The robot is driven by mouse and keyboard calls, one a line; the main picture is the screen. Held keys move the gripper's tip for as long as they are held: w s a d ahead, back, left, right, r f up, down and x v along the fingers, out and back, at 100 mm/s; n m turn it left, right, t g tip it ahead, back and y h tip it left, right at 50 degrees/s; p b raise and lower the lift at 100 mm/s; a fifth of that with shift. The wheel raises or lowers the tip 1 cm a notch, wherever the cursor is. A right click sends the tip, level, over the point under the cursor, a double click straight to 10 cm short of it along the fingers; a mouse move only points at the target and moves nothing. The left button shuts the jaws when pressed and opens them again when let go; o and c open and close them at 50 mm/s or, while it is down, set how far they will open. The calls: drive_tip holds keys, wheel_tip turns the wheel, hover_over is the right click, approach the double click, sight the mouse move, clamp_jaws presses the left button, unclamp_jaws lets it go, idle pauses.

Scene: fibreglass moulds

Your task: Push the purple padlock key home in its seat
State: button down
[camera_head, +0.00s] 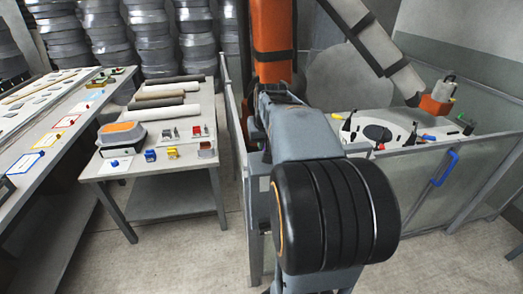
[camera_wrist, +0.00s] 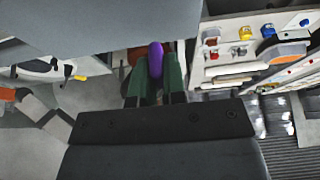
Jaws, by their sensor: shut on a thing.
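The purple key (camera_wrist: 155,60) shows in the wrist view as a rounded purple piece between two dark green fingers. My gripper (camera_wrist: 155,78) is shut on it. A large grey surface fills the top of the wrist view near the far end of the key. A reddish-brown patch shows just left of the key; I cannot tell what it is. The seat and the key's tip are hidden, so I cannot tell whether the key touches the seat.
A grey table (camera_head: 150,168) at left bears rolls, an orange-topped box (camera_head: 121,131) and small coloured padlocks. Another long bench (camera_head: 45,155) stands further left. A fenced cell at right has a blue handle (camera_head: 445,168) and a white mould (camera_head: 390,128).

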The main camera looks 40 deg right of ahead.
drive_tip(key=s+d+r+b, duration=0.2)
drive_tip(key=s+d+r, duration=0.2)
drive_tip(key=s+r, duration=0.5)
drive_tip(key=s, duration=0.3)
drive_tip(key=shift+s+d+b, duration=0.15)
drive_tip(key=shift+s+b, duration=0.15)
drive_tip(key=shift+s, duration=0.1)
